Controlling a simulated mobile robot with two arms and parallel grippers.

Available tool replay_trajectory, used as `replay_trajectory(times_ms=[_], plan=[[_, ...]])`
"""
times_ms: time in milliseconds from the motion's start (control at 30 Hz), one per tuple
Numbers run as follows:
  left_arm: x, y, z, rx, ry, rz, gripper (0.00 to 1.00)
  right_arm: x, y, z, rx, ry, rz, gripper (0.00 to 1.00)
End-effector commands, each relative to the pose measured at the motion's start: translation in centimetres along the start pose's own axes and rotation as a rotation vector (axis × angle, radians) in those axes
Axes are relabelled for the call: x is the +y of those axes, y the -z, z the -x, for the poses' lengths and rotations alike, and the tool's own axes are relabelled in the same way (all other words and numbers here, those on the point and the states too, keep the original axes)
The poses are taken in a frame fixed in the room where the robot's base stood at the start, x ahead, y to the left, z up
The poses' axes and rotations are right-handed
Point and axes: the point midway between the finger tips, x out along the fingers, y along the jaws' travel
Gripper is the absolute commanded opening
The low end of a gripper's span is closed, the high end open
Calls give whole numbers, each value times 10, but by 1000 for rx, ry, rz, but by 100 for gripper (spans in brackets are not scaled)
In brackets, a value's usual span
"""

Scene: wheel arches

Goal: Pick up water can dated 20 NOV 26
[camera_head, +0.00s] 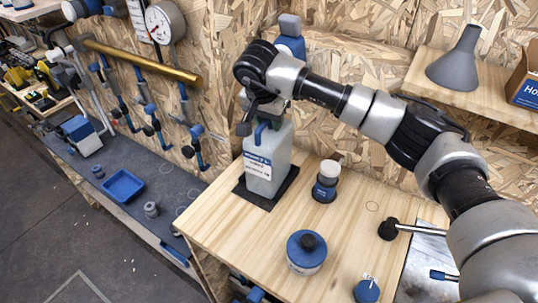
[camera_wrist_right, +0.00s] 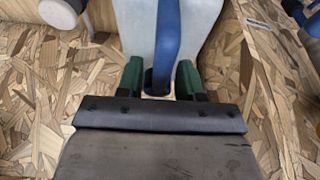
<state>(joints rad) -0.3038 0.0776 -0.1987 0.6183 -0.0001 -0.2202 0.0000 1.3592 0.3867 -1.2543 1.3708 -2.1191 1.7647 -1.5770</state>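A pale grey water can (camera_head: 268,165) with a blue handle (camera_head: 263,130) and a white-blue label stands upright on a black mat (camera_head: 262,196) on the wooden table. Its date is too small to read. My right gripper (camera_head: 246,122) is over the can's top, partly hiding it. In the right wrist view, the green fingers (camera_wrist_right: 160,80) stand apart on either side of the blue handle (camera_wrist_right: 166,40), with a small gap beside it; the can's body (camera_wrist_right: 135,25) is behind. A similar can (camera_head: 290,42) stands behind my wrist, and another (camera_head: 82,135) on the left bench. My left gripper is not in view.
On the table are a blue jar with a white cap (camera_head: 326,182) and a round blue-lidded tin (camera_head: 306,252). A grey funnel (camera_head: 456,60) and a cardboard box (camera_head: 525,80) are on the right shelf. A blue tray (camera_head: 123,186) lies on the left bench. A chipboard wall is close behind.

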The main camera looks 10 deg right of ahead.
Motion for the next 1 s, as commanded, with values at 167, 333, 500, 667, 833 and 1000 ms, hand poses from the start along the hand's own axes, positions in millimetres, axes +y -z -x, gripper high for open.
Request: replay_trajectory(times_ms=[167,333,500,667,833,1000], plan=[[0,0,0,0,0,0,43,0,0,0,0,0,0,9],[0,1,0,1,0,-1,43,0,0,0,0,0,-1,0],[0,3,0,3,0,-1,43,0,0,1,0,1,-1,0],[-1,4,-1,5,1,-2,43,0,1,2,1,1,-1,0],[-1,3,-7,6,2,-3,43,-1,4,12,3,4,-2,0],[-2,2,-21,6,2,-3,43,-1,12,37,6,4,-3,0]])
